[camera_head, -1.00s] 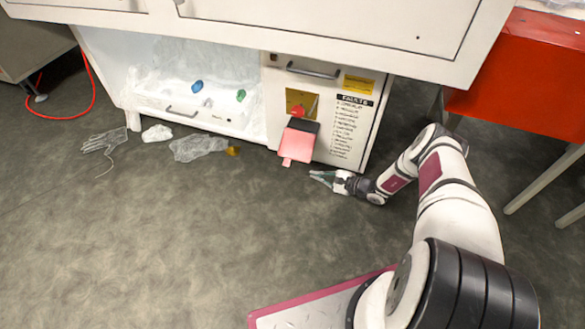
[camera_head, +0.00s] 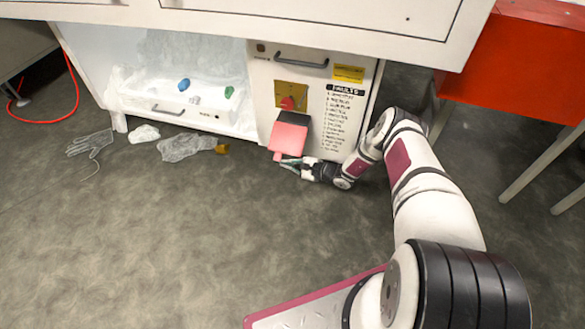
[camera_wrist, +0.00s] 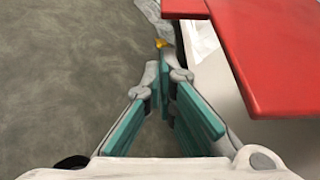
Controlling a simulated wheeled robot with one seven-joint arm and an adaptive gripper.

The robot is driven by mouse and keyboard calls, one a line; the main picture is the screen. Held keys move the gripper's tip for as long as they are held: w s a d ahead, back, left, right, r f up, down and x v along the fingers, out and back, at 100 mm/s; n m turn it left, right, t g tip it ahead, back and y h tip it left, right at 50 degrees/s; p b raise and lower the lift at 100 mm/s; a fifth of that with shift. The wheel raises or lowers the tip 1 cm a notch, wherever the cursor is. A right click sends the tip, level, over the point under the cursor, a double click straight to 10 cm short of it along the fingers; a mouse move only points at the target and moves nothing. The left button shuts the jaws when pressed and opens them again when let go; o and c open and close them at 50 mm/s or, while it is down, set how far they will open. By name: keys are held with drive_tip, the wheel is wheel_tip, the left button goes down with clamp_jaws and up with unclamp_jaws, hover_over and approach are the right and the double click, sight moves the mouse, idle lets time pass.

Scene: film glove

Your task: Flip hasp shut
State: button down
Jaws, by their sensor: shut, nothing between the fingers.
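The hasp is a red-pink flap (camera_head: 289,137) that hangs open and slanting outward from the front of a white cabinet, with a narrower tab at its lower end. In the wrist view the red flap (camera_wrist: 275,50) fills the upper right, close by. Above it a red knob (camera_head: 287,103) sits on a brass-coloured plate (camera_head: 290,90). My gripper (camera_head: 284,162) is shut and empty, low beside the flap's tab. In the wrist view its teal fingers (camera_wrist: 165,85) meet at the tips, left of and below the flap. I cannot tell whether they touch it.
A drawer handle (camera_head: 301,58) and a printed list (camera_head: 340,118) are on the cabinet front. Clear film (camera_head: 186,146), a glove (camera_head: 91,143) and an amber piece (camera_head: 222,148) lie on the floor to the left. A red table (camera_head: 510,65) stands at right. The front floor is clear.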

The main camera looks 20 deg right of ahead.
drive_tip(key=shift+s+a+r, duration=0.3)
drive_tip(key=shift+s+r, duration=0.05)
drive_tip(key=shift+r, duration=0.2)
drive_tip(key=shift+s+a+r, duration=0.25)
drive_tip(key=shift+s+r, duration=0.05)
drive_tip(key=shift+r, duration=0.2)
drive_tip(key=shift+s+r, duration=0.1)
drive_tip(key=shift+r, duration=0.05)
